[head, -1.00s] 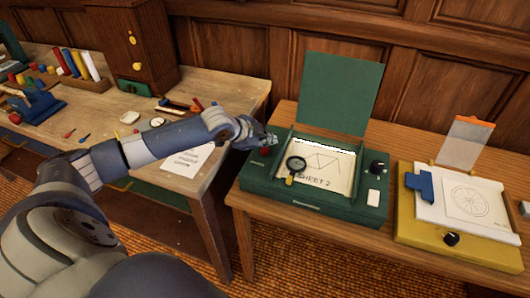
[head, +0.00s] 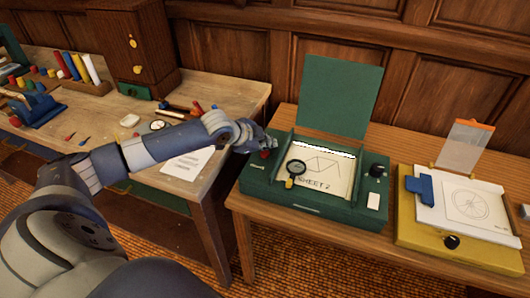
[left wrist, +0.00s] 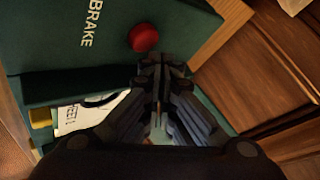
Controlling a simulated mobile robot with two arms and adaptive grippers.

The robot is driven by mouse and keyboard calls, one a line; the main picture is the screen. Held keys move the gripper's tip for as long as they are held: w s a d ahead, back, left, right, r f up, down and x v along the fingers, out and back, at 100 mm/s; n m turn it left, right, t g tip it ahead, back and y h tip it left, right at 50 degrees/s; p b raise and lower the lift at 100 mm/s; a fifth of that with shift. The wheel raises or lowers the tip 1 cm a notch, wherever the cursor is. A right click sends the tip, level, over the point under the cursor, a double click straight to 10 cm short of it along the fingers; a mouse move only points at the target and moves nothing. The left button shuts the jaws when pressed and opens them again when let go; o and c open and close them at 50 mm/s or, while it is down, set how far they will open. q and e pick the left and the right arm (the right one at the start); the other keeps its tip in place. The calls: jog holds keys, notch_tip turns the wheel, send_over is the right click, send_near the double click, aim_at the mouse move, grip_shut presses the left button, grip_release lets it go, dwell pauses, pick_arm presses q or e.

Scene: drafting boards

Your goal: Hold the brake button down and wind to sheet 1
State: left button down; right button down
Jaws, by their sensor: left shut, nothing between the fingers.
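The green drafting box (head: 312,204) stands on the right table with its lid up. Its sheet (head: 325,172) reads "SHEET 2", and a magnifier (head: 296,168) lies at the sheet's left edge. A black knob (head: 377,171) sits at the box's right. The red brake button (left wrist: 143,38) shows in the left wrist view near the word "BRAKE". My left gripper (head: 268,143) is shut and empty at the box's back left corner. In the left wrist view its fingertips (left wrist: 162,62) are close to the button; I cannot tell whether they touch. My right gripper is not in view.
A yellow board (head: 470,248) with a blue clip and a wheel drawing stands to the right. The left table (head: 100,107) holds tools, books and a wooden cabinet (head: 135,45). A gap separates the two tables.

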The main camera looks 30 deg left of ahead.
aim_at(267, 154)
pick_arm(q)
jog(key=shift+f, duration=0.1)
dwell(0.3)
jog(key=shift+f, duration=0.35)
jog(key=shift+s+f, duration=0.1)
jog(key=shift+f, duration=0.6)
dwell(0.9)
jog(key=shift+r+p, duration=1.05)
jog(key=shift+p, duration=0.1)
notch_tip(267, 154, up, 5)
jog(key=p, duration=0.5)
jog(key=shift+r, duration=0.1)
